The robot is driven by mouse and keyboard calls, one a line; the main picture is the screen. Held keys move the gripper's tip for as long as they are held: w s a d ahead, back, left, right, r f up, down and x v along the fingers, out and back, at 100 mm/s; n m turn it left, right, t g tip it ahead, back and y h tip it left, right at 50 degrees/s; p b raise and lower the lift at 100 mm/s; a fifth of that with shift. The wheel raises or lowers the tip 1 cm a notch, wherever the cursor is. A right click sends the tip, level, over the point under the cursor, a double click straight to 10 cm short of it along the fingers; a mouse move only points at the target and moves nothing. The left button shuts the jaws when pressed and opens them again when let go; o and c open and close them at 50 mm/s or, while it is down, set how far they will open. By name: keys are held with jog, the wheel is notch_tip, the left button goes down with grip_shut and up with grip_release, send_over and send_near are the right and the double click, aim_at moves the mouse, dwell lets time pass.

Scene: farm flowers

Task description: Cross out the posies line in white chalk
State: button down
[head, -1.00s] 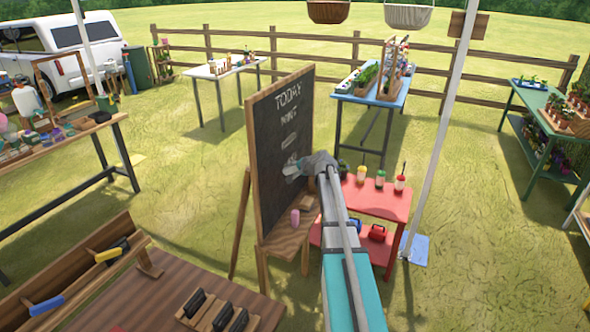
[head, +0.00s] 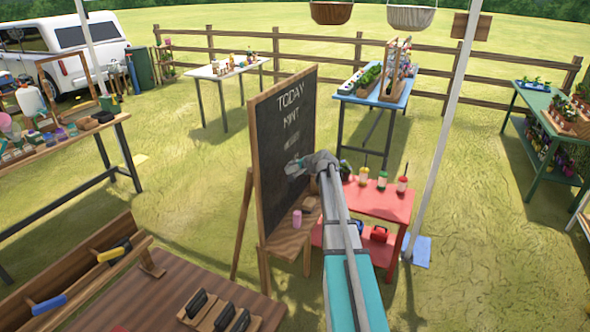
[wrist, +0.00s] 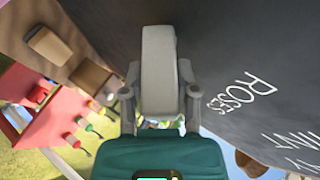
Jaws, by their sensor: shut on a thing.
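The black chalkboard (head: 287,100) stands on a wooden easel in the middle of the head view. White lettering reads TODAY (head: 290,97) and MINT (head: 290,119), with a smaller, blurred line (head: 292,143) below. In the wrist view, the board (wrist: 225,50) carries a line that looks like ROSES (wrist: 235,93); I cannot clearly read posies. My gripper (head: 297,167) is at the board's face, just below the lettering.
A red table (head: 382,202) with several bottles is right of my arm. A wooden table (head: 165,300) with racks is at front left. A white pole (head: 446,140) stands further right.

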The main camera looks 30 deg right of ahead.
jog(key=shift+w+d, duration=0.6)
jog(key=shift+d, duration=0.3)
jog(key=shift+w+d, duration=1)
jog(key=shift+d, duration=0.2)
jog(key=shift+w+d, duration=1.05)
jog(key=shift+d, duration=0.2)
jog(key=shift+w+d, duration=1)
jog(key=shift+d, duration=0.25)
